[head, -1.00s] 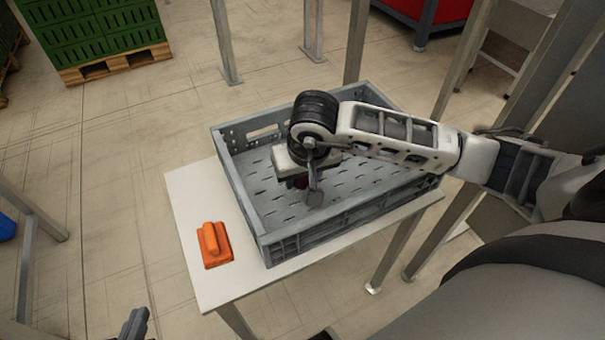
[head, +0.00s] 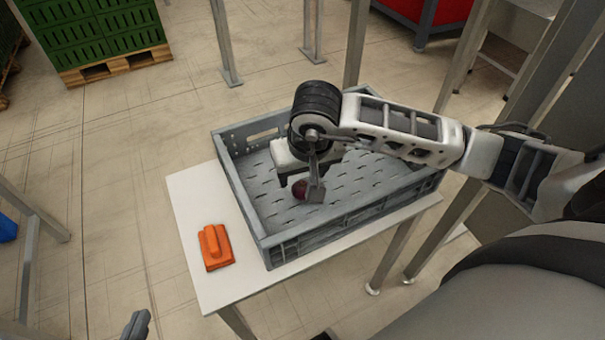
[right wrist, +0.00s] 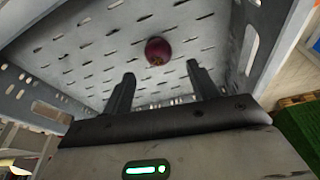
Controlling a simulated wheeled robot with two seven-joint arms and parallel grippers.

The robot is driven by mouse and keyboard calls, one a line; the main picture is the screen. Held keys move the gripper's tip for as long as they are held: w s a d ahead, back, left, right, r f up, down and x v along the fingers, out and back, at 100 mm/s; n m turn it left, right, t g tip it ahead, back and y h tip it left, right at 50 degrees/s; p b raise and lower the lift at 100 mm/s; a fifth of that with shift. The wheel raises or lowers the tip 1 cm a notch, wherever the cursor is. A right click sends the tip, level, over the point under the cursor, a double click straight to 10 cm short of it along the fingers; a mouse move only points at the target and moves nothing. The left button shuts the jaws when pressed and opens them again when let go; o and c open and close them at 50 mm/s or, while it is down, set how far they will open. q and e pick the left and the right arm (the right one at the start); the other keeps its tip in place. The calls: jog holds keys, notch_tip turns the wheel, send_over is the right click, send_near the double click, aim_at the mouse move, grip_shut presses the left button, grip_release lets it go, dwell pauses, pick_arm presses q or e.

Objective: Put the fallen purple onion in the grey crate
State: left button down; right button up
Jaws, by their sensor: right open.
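The purple onion (head: 299,189) is inside the grey crate (head: 262,236), apparently on its slotted floor. In the right wrist view the onion (right wrist: 158,51) shows beyond the fingertips, with clear space between it and both fingers. My right gripper (head: 303,188) is over the crate, pointing down, with its fingers apart and empty; both fingers also show in the right wrist view (right wrist: 160,76). One finger partly covers the onion in the head view. My left gripper (head: 136,325) shows only as a small dark piece at the bottom edge, so its jaws cannot be judged.
The crate stands on a white table (head: 190,200). An orange object (head: 215,247) with a raised handle lies on the table left of the crate. Metal posts (head: 356,45) stand around the table. Green crates on a pallet (head: 115,65) are at the back left.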

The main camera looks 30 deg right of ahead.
jog(key=v, duration=0.9)
jog(key=shift+r+p, duration=0.35)
jog(key=shift+p, duration=0.1)
